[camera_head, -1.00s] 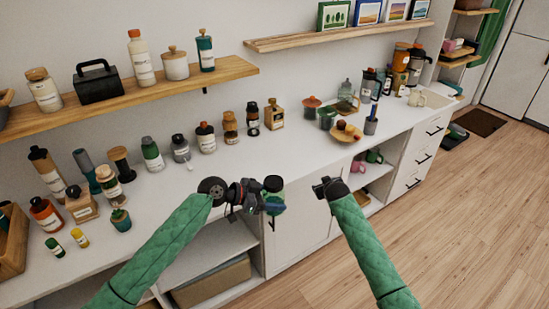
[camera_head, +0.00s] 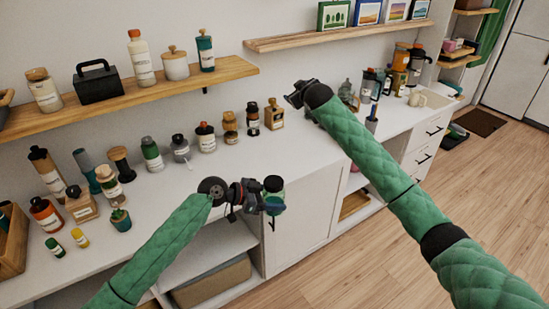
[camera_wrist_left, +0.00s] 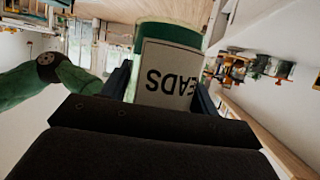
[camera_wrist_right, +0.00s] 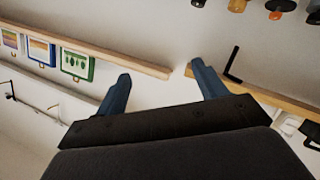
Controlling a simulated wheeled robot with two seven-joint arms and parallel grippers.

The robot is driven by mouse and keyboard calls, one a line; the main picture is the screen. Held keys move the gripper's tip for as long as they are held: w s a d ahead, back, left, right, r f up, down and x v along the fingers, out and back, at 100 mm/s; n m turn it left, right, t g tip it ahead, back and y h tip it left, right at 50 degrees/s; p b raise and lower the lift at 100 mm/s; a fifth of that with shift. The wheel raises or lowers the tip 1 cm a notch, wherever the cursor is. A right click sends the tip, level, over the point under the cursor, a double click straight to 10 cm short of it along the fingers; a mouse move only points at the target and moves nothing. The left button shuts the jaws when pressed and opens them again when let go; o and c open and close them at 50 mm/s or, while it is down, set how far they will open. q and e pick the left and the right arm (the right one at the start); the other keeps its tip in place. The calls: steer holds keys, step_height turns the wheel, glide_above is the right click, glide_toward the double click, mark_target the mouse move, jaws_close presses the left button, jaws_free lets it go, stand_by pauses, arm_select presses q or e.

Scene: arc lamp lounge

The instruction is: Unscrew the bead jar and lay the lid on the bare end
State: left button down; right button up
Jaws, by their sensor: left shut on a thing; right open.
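The bead jar (camera_head: 273,194) is held in front of the counter's front edge by my left gripper (camera_head: 258,196). It has a dark top and green sides. In the left wrist view the jar (camera_wrist_left: 168,75) sits between the fingers, with a white label ending in "EADS" upside down. Whether the dark top is a lid resting on it is too small to tell. My right gripper (camera_head: 300,92) is raised above the back of the counter, near the wall shelf. In the right wrist view it (camera_wrist_right: 160,75) is open with nothing between its fingers.
Many bottles and jars line the back and left of the white counter (camera_head: 235,170). Its middle front is clear. A wooden shelf (camera_head: 180,80) with jars and a black box hangs at upper left. Another shelf (camera_head: 340,36) holds pictures. My right arm hides part of the counter's right side.

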steer(key=s+a+r+n+y, duration=0.1)
steer(key=a+r, duration=0.2)
steer(key=r, duration=0.3)
steer(key=s+a+r+n, duration=0.1)
steer(key=s+a+r, duration=0.15)
steer(key=r, duration=0.35)
steer(key=g+h, duration=0.6)
steer(key=g, duration=0.8)
glide_above(274, 180)
steer(key=shift+n, duration=0.3)
step_height(274, 180, down, 18)
steer(key=shift+a+f, duration=0.1)
steer(key=shift+f, duration=0.05)
steer(key=shift+d, duration=0.2)
steer(key=shift+f, duration=4)
